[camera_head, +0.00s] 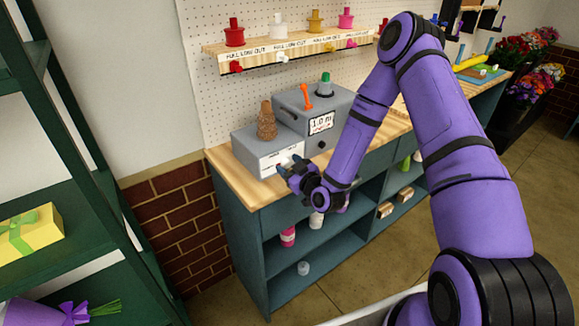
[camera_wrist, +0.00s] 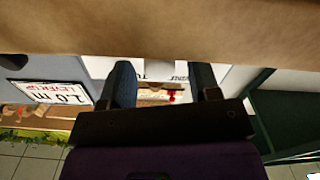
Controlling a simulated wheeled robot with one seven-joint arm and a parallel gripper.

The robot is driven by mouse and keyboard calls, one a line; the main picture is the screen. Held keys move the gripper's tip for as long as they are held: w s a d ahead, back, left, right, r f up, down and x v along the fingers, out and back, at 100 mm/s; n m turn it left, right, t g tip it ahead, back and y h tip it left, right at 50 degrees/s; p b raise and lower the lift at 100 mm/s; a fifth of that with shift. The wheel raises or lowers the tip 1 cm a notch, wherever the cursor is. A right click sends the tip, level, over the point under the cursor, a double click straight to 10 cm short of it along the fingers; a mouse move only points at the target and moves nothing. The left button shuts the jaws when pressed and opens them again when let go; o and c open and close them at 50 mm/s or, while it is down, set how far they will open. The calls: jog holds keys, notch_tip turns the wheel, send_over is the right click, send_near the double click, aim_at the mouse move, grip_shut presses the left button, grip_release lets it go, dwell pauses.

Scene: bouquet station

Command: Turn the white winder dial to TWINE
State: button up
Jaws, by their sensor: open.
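The winder is a grey box (camera_head: 246,142) with a white front panel (camera_head: 285,158) and a brown twine spool (camera_head: 266,122) on top. It stands at the left end of the wooden counter. My gripper (camera_head: 284,172) is in front of the panel's lower right and covers part of it. In the wrist view my gripper (camera_wrist: 161,72) is open, its two dark fingers apart. Part of the white panel with dark lettering (camera_wrist: 155,70) shows between them. I cannot make out the white dial or its setting, or whether the fingers touch anything.
A taller grey box (camera_head: 318,108) with a "1.0 m" display, an orange lever (camera_head: 306,95) and a green knob (camera_head: 325,84) adjoins on the right. Above is a shelf (camera_head: 290,46) with coloured knobs. Green shelving (camera_head: 60,110) stands at left.

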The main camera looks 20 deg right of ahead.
jog(key=c, duration=0.9)
jog(key=m, duration=0.5)
jog(key=shift+d+m, duration=0.1)
jog(key=shift+m, duration=0.2)
jog(key=m, duration=0.6)
jog(key=shift+f, duration=0.1)
jog(key=o, duration=0.9)
